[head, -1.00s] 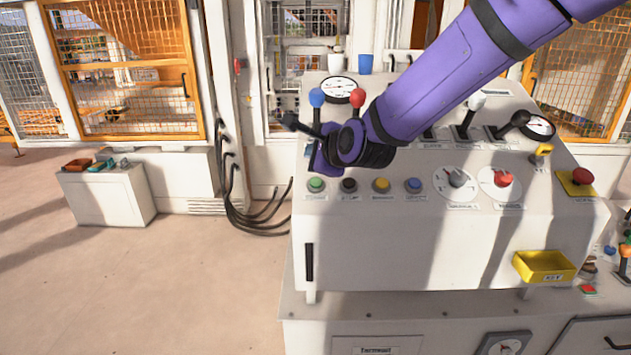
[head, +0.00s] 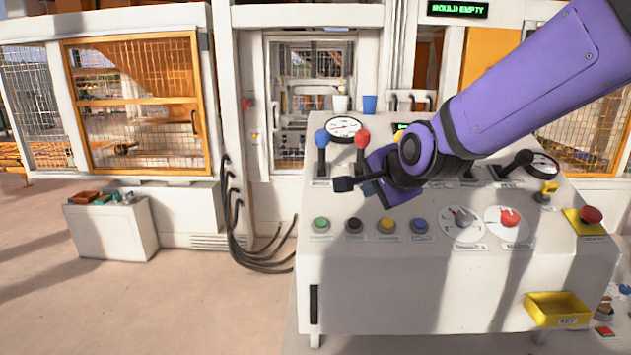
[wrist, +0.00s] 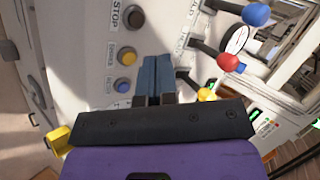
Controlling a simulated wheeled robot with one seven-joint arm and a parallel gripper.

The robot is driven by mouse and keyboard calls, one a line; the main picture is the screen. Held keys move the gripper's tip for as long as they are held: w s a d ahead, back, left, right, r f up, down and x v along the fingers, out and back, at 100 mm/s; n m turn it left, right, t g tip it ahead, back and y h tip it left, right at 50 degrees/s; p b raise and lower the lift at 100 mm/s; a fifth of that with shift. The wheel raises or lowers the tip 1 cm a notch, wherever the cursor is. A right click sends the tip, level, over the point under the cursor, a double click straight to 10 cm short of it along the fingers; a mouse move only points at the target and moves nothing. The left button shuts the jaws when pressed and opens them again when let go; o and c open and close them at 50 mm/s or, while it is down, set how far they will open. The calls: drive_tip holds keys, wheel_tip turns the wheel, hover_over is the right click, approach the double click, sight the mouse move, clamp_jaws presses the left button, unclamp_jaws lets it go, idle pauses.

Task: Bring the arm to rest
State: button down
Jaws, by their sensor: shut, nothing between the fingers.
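My purple arm reaches in from the upper right in the head view. My gripper (head: 346,184) points left over the white sloped control console (head: 400,270), between the levers and the row of buttons. Its fingers are together and empty. In the wrist view the closed gripper (wrist: 157,75) lies over the panel, beside the yellow button (wrist: 126,56) and the blue button (wrist: 121,86). No contact with the panel shows. The arm hides part of the console's lever row.
A blue-knobbed lever (head: 321,138) and a red-knobbed lever (head: 362,140) stand close behind my gripper. Dials (head: 461,222), a red mushroom button (head: 591,214) and a yellow tray (head: 557,308) are to the right. A sign (head: 457,9) reads MOULD EMPTY. Open floor lies left.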

drive_tip(key=s+d+r+n+g+h, duration=0.1)
drive_tip(key=s+d+n+g+h, duration=0.1)
drive_tip(key=s+d+n, duration=0.3)
drive_tip(key=s+d+r+n+g+h, duration=0.1)
drive_tip(key=s+d+n, duration=0.5)
drive_tip(key=s+d, duration=0.8)
drive_tip(key=s+r+g, duration=0.1)
drive_tip(key=s, duration=0.6)
drive_tip(key=shift+d+g+h, duration=0.3)
drive_tip(key=shift+h, duration=0.1)
